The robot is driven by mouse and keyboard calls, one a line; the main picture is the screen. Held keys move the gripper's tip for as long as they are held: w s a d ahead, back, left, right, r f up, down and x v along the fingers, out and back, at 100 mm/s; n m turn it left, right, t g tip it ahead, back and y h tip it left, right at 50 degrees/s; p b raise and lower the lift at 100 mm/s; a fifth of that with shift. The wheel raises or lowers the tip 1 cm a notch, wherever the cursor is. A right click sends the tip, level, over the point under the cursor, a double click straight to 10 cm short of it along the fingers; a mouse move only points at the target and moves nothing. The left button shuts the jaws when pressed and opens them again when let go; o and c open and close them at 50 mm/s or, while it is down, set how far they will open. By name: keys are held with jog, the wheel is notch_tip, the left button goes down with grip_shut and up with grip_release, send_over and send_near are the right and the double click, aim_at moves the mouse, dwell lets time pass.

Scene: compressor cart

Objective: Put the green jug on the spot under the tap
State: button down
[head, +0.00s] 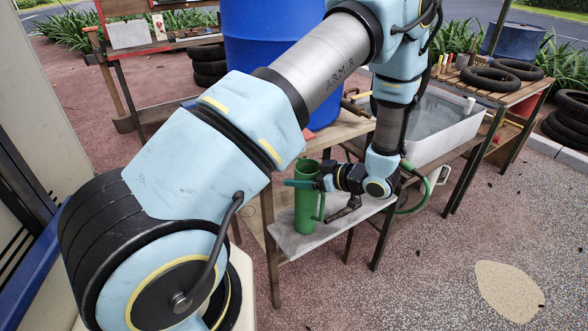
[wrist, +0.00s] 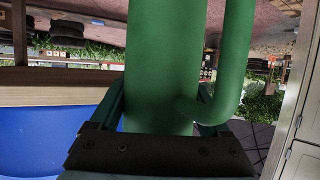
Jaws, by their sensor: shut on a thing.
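The green jug (head: 306,213) is a tall upright cylinder with a side handle, at the middle of the head view. My gripper (head: 304,184) is shut around its upper body. In the wrist view the jug (wrist: 160,60) fills the middle, between the two fingers, with its handle (wrist: 235,60) on the right. The jug's base shows against the grey shelf (head: 290,246); I cannot tell whether it touches. A brass-coloured tap (head: 352,106) shows by the blue barrel (head: 262,60), partly behind my arm. I cannot make out a marked spot under it.
A wooden stand (head: 345,128) is behind the jug. A grey basin (head: 440,125) stands to the right, with a green hose (head: 418,200) near my wrist. A table with tyres (head: 487,80) is at the far right. The paved floor at front right is open.

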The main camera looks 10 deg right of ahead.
jog(key=w, duration=0.1)
jog(key=w+a, duration=0.1)
jog(key=shift+w+a+r+p, duration=0.15)
jog(key=shift+w+a+p, duration=0.1)
jog(key=shift+w+p, duration=0.3)
jog(key=shift+p, duration=0.25)
jog(key=shift+f, duration=0.4)
jog(key=shift+f, duration=0.2)
grip_release()
jog(key=shift+r, duration=0.1)
